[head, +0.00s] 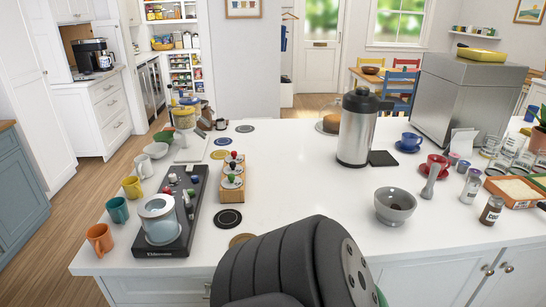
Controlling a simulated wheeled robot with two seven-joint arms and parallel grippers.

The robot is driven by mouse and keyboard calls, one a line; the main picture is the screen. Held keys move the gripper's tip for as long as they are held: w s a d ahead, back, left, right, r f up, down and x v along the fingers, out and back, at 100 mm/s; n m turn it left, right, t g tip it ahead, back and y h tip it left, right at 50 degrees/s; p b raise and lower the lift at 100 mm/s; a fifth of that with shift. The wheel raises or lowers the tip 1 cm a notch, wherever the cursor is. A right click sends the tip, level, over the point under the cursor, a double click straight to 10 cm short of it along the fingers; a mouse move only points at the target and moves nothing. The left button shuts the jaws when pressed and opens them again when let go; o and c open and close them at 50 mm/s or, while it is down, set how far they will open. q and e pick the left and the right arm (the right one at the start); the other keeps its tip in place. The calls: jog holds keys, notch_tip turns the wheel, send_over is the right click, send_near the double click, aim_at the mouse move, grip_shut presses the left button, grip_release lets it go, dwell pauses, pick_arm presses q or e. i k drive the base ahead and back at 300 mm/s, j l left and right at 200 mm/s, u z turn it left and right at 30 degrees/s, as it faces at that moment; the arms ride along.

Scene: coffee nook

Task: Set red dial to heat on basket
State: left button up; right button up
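A black appliance (186,232) with a control panel lies along the left part of the white counter. A glass and metal vessel (158,226) stands on the appliance's near end. I cannot make out which part is the basket. Neither gripper is in view; a dark arm link of mine fills the bottom middle and hides part of the counter's front edge.
A wooden stand (231,194) with red and green topped pieces sits right of the appliance. Orange (99,238), teal (117,210) and yellow (132,187) mugs line the left edge. A steel carafe (355,130) and grey bowl (395,206) stand right. The counter's middle is clear.

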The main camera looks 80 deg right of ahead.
aim_at(166, 190)
jog(key=z, duration=2.25)
